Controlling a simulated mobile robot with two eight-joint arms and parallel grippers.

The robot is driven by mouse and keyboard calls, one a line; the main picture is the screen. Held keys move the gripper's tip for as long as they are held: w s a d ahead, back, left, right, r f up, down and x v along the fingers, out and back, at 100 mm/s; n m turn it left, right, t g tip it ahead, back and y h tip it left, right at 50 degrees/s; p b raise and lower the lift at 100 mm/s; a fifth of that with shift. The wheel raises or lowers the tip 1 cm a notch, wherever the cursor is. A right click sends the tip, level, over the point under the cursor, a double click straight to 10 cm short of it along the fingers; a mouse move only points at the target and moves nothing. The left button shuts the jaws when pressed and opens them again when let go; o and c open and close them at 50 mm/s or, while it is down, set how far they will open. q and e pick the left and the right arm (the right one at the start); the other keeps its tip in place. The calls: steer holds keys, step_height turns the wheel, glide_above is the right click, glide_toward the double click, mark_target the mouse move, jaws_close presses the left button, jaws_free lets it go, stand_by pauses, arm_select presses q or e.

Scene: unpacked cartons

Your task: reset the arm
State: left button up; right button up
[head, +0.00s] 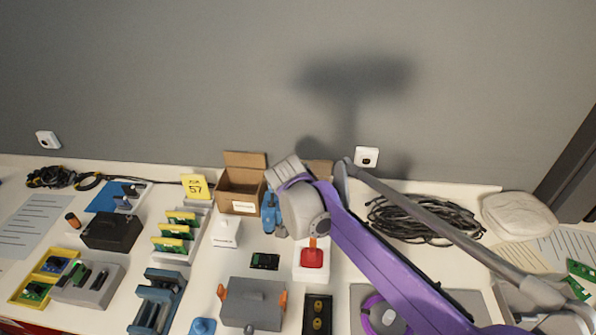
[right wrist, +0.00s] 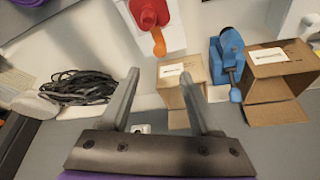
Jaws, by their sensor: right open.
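My right arm (head: 375,255), purple and grey, reaches in from the lower right across the table in the head view. Its wrist end is above the back middle of the table, near the cardboard box (head: 241,198). In the right wrist view my right gripper (right wrist: 158,80) has its two grey fingers apart, with nothing held between them. A smaller cardboard box (right wrist: 170,95) lies beyond the fingers, partly behind the right one. My left gripper is not in view.
A blue vise (right wrist: 228,58) and a red device with an orange lever (right wrist: 148,15) stand near the gripper. Coiled black cable (head: 415,218) lies at the back right. Boards, racks and tools crowd the table. The grey wall (head: 200,80) rises behind.

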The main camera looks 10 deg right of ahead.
steer(key=s+d+f+n+t+y+p, duration=0.1)
steer(key=s+d, duration=0.4)
steer(key=s, duration=0.8)
steer(key=s+d+f+n+y+p, duration=0.1)
steer(key=s+d+n, duration=0.4)
steer(key=s, duration=0.7)
steer(key=shift+s+f+n+t+y+p, duration=0.3)
steer(key=shift+s+f+n+t+p, duration=0.15)
steer(key=shift+p, duration=0.45)
steer(key=shift+w, duration=0.1)
